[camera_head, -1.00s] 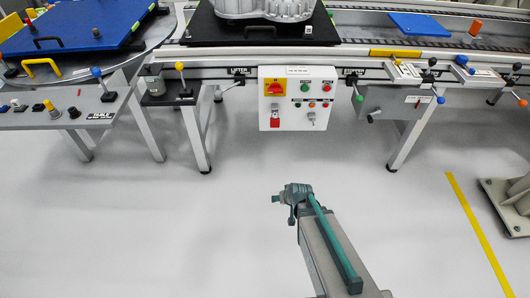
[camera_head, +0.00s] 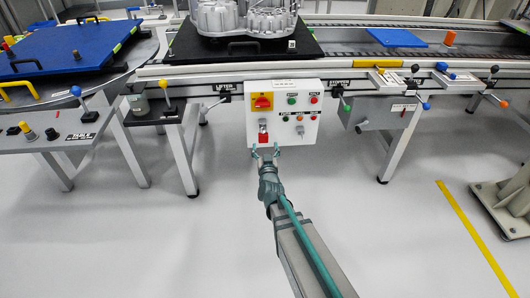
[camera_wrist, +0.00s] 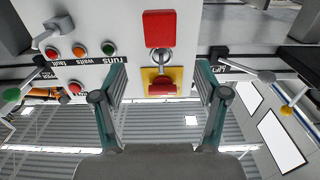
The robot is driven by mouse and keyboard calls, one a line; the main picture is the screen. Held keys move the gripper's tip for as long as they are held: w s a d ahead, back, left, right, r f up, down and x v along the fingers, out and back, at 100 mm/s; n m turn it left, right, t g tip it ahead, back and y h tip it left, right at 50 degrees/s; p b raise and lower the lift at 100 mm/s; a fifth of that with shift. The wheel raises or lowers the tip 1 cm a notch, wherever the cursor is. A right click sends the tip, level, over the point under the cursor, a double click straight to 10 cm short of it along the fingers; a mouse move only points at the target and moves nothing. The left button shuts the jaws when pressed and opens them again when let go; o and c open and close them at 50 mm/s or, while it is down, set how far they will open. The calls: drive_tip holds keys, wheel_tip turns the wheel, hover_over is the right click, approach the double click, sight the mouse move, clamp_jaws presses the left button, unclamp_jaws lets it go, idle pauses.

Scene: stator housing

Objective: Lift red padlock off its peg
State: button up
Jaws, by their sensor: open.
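The red padlock (camera_head: 263,138) hangs on the front of the white control box (camera_head: 305,110), below the yellow and red switch (camera_head: 262,101). In the wrist view, which looks upside down, the padlock (camera_wrist: 159,28) shows its red body and grey shackle (camera_wrist: 161,57), beside the yellow-edged switch (camera_wrist: 161,82). The peg itself cannot be made out clearly. My gripper (camera_head: 265,150) is open, just in front of the box by the padlock's lower end. In the wrist view my gripper's fingers (camera_wrist: 160,76) stand apart on either side of the switch and shackle, with nothing held.
Push buttons (camera_wrist: 80,50) and a key switch (camera_wrist: 55,30) sit on the box beside the padlock. Levers with coloured knobs (camera_head: 340,92) flank the box. The conveyor (camera_head: 400,75) runs above, carrying a metal housing (camera_head: 240,18). The floor below is clear.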

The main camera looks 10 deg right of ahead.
sight(264, 134)
drive_tip(key=w, duration=0.6)
drive_tip(key=w+d, duration=0.1)
drive_tip(key=w, duration=0.1)
drive_tip(key=shift+w, duration=0.4)
drive_tip(key=c, duration=1.3)
drive_tip(key=shift+s+r, duration=0.2)
drive_tip(key=shift+r, duration=0.4)
drive_tip(key=shift+s, duration=0.1)
drive_tip(key=shift+s+a+p, duration=0.15)
drive_tip(key=shift+s, duration=0.6)
drive_tip(key=shift+s+a+p, duration=0.1)
drive_tip(key=shift+s+p, duration=0.05)
drive_tip(key=shift+s, duration=0.55)
